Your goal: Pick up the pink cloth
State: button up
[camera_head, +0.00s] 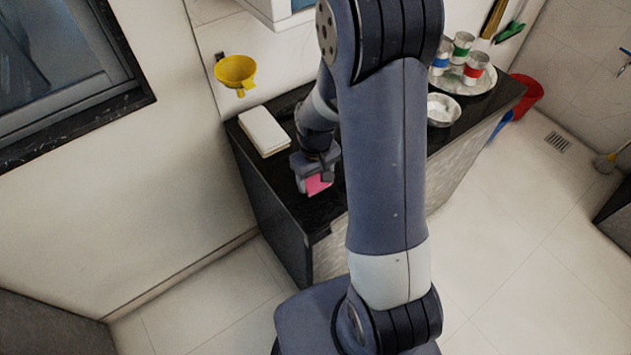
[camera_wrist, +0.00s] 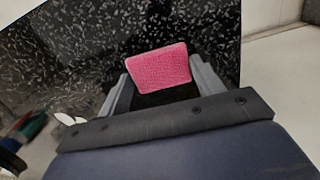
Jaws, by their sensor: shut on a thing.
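The pink cloth (camera_wrist: 160,67) is a small textured pink piece between the two fingers of my gripper (camera_wrist: 162,90) in the wrist view. In the head view the cloth (camera_head: 318,185) shows just below my gripper (camera_head: 314,178), over the near end of the black speckled counter (camera_head: 290,195). My gripper is shut on the cloth. I cannot tell whether the cloth still touches the counter. My arm hides the middle of the counter.
A white block-like item (camera_head: 263,131) lies on the counter left of my gripper. A yellow funnel (camera_head: 236,73) hangs on the wall. A metal bowl (camera_head: 443,110) and a tray (camera_head: 440,80) with several labelled cans stand at the far end. A red bucket (camera_head: 526,95) is beyond.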

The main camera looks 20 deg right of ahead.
aim_at(315, 181)
jog(key=shift+c, duration=1)
notch_tip(315, 181, up, 10)
jog(key=o, duration=0.4)
jog(key=c, duration=0.3)
jog(key=shift+c, duration=0.2)
